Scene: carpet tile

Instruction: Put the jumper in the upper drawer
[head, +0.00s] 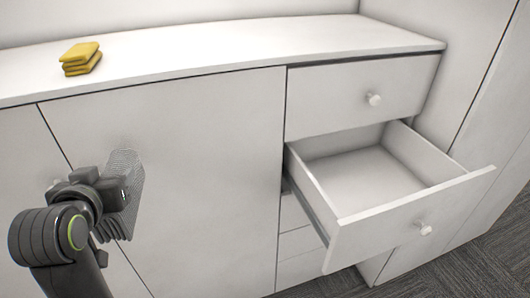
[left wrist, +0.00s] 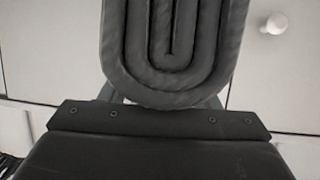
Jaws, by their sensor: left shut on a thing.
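A dark grey folded knit piece, which I take to be the jumper (head: 128,172), hangs at my left gripper (head: 112,192) in front of the cabinet doors. My left gripper is shut on it. In the left wrist view the jumper (left wrist: 170,50) shows its rolled, layered folds just beyond the gripper body. An open drawer (head: 400,232) stands pulled out at the right, and its inside looks empty. A shut drawer (head: 335,100) with a round knob is directly above it. The jumper is well left of the open drawer and apart from it. My right gripper is not in view.
Yellow folded cloths (head: 80,58) lie stacked on the white cabinet top (head: 230,45). Further shut drawer fronts (head: 297,242) are below the open one. A tall white panel (head: 480,60) stands at the right. Dark carpet (head: 490,245) lies in front.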

